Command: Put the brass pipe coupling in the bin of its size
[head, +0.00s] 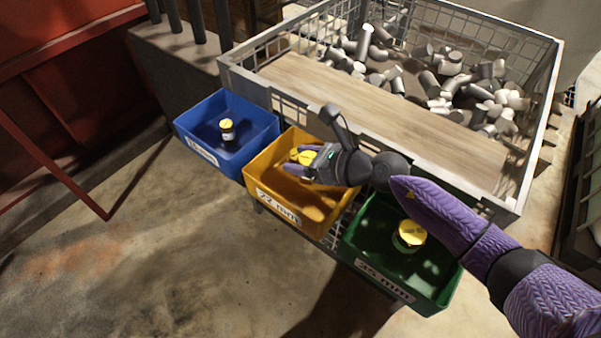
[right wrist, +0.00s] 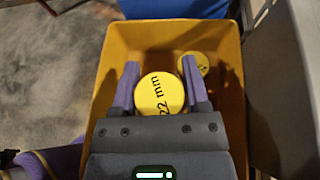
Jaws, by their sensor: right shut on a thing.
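My right gripper (head: 300,166) is shut on a coupling with a yellow top, the brass pipe coupling (right wrist: 160,94); its top reads "22 mm" in the right wrist view. The purple fingers (right wrist: 158,88) stand on either side of it. It is over or inside the yellow bin (head: 272,196), whose front label reads "22 mm"; I cannot tell if it touches the floor. A second yellow-topped piece (right wrist: 198,63) is in the yellow bin, just beyond the right finger. The coupling's sides are mostly hidden. My left gripper is not in view.
A blue bin (head: 190,127) stands left and a green bin (head: 355,254) labelled "35 mm" right; each holds a yellow-topped piece. Behind is a wire crate (head: 400,120) with a wooden board and many grey cylinders. My right arm passes over the green bin.

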